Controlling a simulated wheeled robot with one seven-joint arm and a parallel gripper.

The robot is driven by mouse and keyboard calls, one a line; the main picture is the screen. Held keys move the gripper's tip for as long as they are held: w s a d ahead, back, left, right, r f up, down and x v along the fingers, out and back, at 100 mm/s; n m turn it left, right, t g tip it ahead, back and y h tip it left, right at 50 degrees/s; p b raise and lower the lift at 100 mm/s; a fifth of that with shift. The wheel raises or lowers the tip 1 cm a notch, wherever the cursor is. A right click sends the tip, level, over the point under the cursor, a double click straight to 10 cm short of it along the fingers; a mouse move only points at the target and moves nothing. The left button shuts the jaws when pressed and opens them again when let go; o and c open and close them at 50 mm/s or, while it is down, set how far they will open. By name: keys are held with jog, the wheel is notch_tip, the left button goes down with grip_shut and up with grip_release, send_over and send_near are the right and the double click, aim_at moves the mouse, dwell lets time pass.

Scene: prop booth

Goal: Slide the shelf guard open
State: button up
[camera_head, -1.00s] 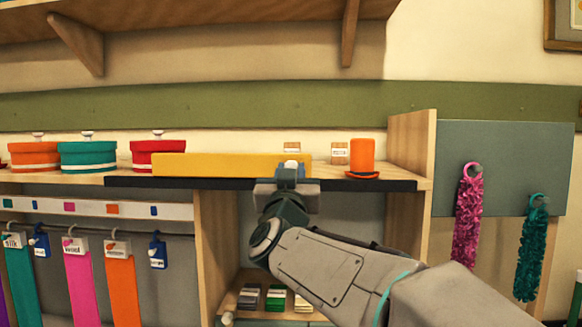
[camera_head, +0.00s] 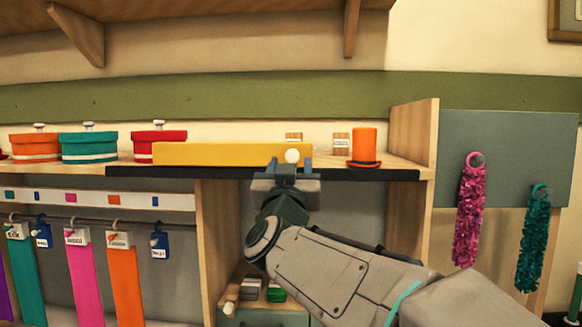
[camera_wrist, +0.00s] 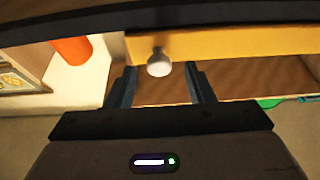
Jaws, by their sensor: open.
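The shelf guard (camera_head: 215,153) is a long yellow bar lying along the front of the wooden shelf top, behind a dark edge strip. A round white knob (camera_head: 292,156) sits on its front near the right end. My gripper (camera_head: 290,164) is open at the knob, one finger on each side. In the wrist view the knob (camera_wrist: 158,66) shows between the tips of my open gripper (camera_wrist: 160,72), with the yellow guard (camera_wrist: 230,44) behind it. I see a gap beside each finger; whether either touches the knob is hard to tell.
An orange hat (camera_head: 363,146) and small labelled boxes (camera_head: 341,144) stand right of the guard. Red (camera_head: 158,146), teal (camera_head: 88,147) and orange (camera_head: 34,148) round boxes stand to the left. A wooden side panel (camera_head: 414,130) closes the right end. Ribbons hang below.

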jog(key=b+v, duration=0.3)
jog(key=v, duration=0.8)
jog(key=shift+s, duration=0.2)
jog(key=shift+f, duration=0.15)
jog(key=d+f+n+g+y, duration=0.2)
jog(key=d+f+g, duration=0.15)
jog(key=f, duration=0.65)
jog(key=d+f+n+g+y, duration=0.2)
jog(key=f+g, duration=0.3)
jog(key=f, duration=0.5)
jog(key=s+d+f+m+g+h, duration=0.1)
jog(key=s+d+f+g, duration=0.4)
jog(key=s+f, duration=0.3)
jog(key=s+d+f+m+g+h, duration=0.2)
jog(key=s+d+f+g, duration=0.3)
jog(key=f, duration=0.5)
jog(key=s+d, duration=0.2)
jog(key=s, duration=0.1)
jog(key=shift+d+m, duration=0.25)
jog(key=shift+m, duration=0.05)
